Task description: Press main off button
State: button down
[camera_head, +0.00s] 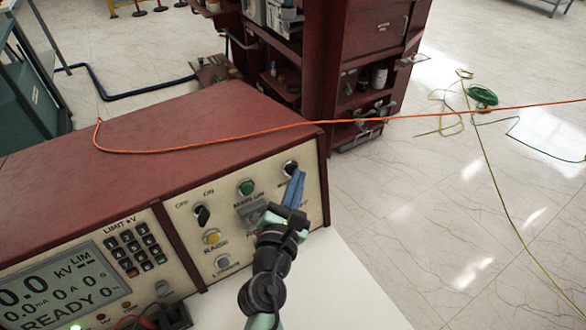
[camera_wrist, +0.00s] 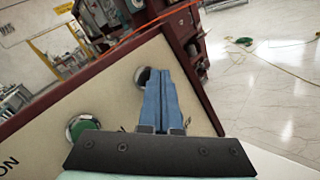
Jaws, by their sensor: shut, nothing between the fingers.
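The control panel (camera_head: 180,233) is the cream front of a dark red console. The main off button (camera_head: 290,168) is a dark round button in a metal ring at the panel's upper right. It also shows in the wrist view (camera_wrist: 142,79), partly hidden behind my fingers. My gripper (camera_head: 299,174) has blue fingers, shut and empty, with the tips at or just in front of this button. I cannot tell whether they touch it. In the wrist view the gripper (camera_wrist: 158,72) covers the button's right side. The green main on button (camera_head: 246,188) sits to the left.
A black rotary switch (camera_head: 202,215), a yellow button (camera_head: 212,237) and a grey-white button (camera_head: 222,262) are on the same panel. An orange cable (camera_head: 220,136) crosses the console top. A red shelf cabinet (camera_head: 350,70) stands behind. Floor at right is mostly open, with loose cables.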

jog(key=shift+w+a, duration=0.3)
jog(key=shift+w, duration=0.05)
dwell(0.3)
jog(key=shift+s, duration=0.1)
jog(key=shift+s+d+r+p, duration=0.15)
jog(key=shift+s+d+p, duration=0.25)
jog(key=shift+s+d, duration=0.2)
dwell(0.3)
jog(key=shift+s+d+r+p, duration=0.3)
jog(key=shift+s+d+p, duration=0.45)
jog(key=shift+s, duration=0.25)
jog(key=shift+s+d+r+p, duration=0.25)
jog(key=shift+s+d+p, duration=0.45)
jog(key=shift+s, duration=0.3)
jog(key=shift+a, duration=0.1)
